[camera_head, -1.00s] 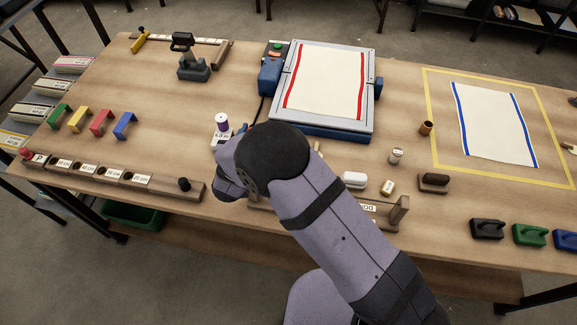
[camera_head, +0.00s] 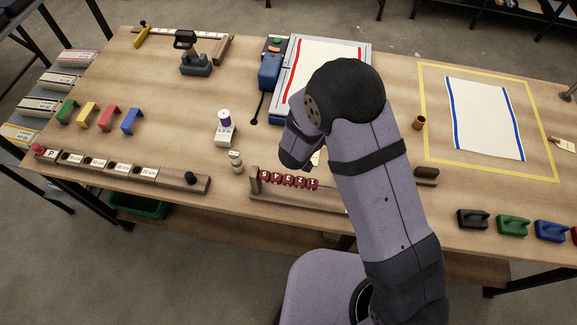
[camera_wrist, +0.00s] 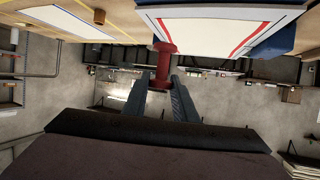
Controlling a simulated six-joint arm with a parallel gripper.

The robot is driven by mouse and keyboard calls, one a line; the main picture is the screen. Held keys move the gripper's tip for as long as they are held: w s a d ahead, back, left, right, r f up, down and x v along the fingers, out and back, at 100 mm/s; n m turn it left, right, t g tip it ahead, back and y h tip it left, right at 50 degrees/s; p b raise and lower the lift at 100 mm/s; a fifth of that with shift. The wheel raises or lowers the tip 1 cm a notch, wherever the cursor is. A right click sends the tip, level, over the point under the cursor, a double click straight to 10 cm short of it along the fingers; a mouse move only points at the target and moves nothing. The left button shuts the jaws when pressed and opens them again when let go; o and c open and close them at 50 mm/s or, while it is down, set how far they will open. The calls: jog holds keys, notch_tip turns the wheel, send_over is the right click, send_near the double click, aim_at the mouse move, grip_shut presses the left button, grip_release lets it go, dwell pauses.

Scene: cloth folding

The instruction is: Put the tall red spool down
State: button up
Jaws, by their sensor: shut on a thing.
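The tall red spool (camera_wrist: 163,66) shows in the wrist view, with wide ends and a narrower middle. My gripper (camera_wrist: 161,88) is shut on it, one dark finger on each side. I cannot tell whether the spool touches anything.
In the head view, a wooden rack with red lettered pieces (camera_head: 290,180) lies left of my arm. The blue-striped cloth (camera_head: 483,122) lies inside yellow tape at right.

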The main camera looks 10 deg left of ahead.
jog(key=shift+w+a+r+n+g+y+b, duration=0.7)
jog(key=shift+w+a+r+n+y+b, duration=1.4)
jog(key=shift+a+n+y, duration=1.95)
jog(key=shift+w+a+r+n+g+y+b, duration=0.7)
jog(key=shift+w+a+r+n+y+b, duration=1.5)
jog(key=shift+a, duration=3.15)
jog(key=s+d+f+n+g+y+b, duration=0.35)
jog(key=s+f+n+g, duration=0.25)
jog(key=s+f, duration=0.2)
jog(key=s+d+f+n+g+y+b, duration=0.2)
jog(key=s+d+f+n+g+b, duration=0.15)
jog(key=s+f+n+g, duration=0.35)
jog(key=shift+m+t, duration=0.3)
jog(key=shift+m, duration=0.35)
jog(key=shift+s+a+f+p, duration=0.15)
jog(key=shift+f+p, duration=0.1)
jog(key=shift+f, duration=1.5)
jog(key=shift+s+f+p, duration=0.2)
jog(key=shift+f+p, duration=0.1)
jog(key=shift+f, duration=1.45)
jog(key=shift+s+a+f+p, duration=0.15)
jog(key=shift+f+p, duration=0.1)
jog(key=shift+f, duration=1.5)
jog(key=shift+f, duration=0.1)
jog(key=o, duration=1)
